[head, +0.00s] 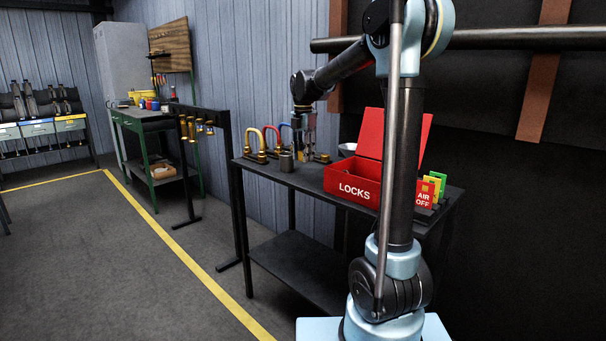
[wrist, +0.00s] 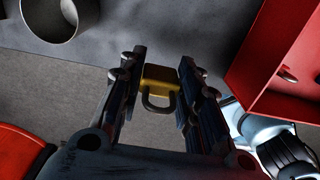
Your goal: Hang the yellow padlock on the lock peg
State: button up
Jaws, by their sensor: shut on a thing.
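My gripper (head: 308,140) is low over the dark bench, behind the red LOCKS box in the head view. In the wrist view, its two fingers (wrist: 160,88) are on either side of a small yellow padlock (wrist: 160,74) with a dark shackle, and are shut on it. The padlock's shackle points toward the wrist and its body away from it. The padlock cannot be made out clearly in the head view. I cannot tell which part is the lock peg; several brass pieces (head: 197,128) sit on a dark stand left of the bench.
The open red LOCKS box (head: 352,186) is on the bench (head: 310,181); its wall shows in the wrist view (wrist: 285,60). Coloured tags (head: 425,195) stand at right.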

aim_at(304, 180)
jog(key=f, duration=0.3)
jog(key=shift+w+d+f, duration=0.1)
jog(key=shift+d+f, duration=0.15)
jog(key=shift+f, duration=2)
jog(key=o, duration=1.1)
notch_tip(304, 180, up, 12)
jog(key=shift+r, duration=0.1)
